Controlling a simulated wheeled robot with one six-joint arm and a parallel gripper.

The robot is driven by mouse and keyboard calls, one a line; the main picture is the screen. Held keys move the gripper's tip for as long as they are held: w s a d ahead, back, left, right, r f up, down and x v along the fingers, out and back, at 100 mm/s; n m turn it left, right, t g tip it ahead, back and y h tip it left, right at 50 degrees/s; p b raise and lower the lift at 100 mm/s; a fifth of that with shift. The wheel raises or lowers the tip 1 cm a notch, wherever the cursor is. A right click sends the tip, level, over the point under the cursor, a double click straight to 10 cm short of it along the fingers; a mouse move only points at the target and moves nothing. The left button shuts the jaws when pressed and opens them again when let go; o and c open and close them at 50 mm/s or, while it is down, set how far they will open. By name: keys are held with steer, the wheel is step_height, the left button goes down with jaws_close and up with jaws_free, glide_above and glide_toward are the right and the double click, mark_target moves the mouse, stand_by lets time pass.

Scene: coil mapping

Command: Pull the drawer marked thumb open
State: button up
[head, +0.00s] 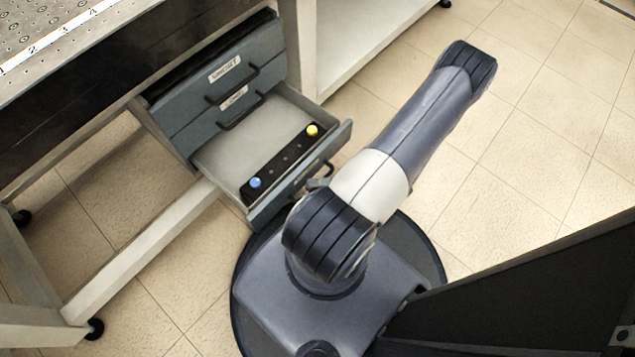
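A grey drawer unit (200,95) hangs under the bench, with drawers stacked one above another. The upper drawer (245,75) and the one below it (205,125) look shut; each has a white label and a dark bar handle, but the lettering is too small to read surely. The lowest drawer (222,150) stands pulled out. Its front is turned away and partly behind my arm, so I cannot read its label or tell which drawer is marked thumb. A dark handle-like part (320,179) shows at its front. My gripper does not show.
Inside the open drawer lies a black bar (283,162) with a blue knob (255,183) and a yellow knob (312,130). A perforated bench top (60,30) is at upper left, with pale frame rails (140,250) below. Tiled floor (520,150) is clear at right.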

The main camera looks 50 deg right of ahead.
steer(key=p+v, duration=0.1)
steer(key=v, duration=0.9)
steer(key=shift+s+d+p, duration=0.25)
steer(key=shift+d+p, duration=0.1)
steer(key=b+x, duration=0.1)
steer(key=x, duration=0.9)
steer(key=shift+w+a+b, duration=0.15)
steer(key=shift+a+b, duration=0.1)
steer(key=shift+b, duration=0.1)
steer(key=shift+w+a, duration=0.15)
steer(key=shift+w, duration=0.15)
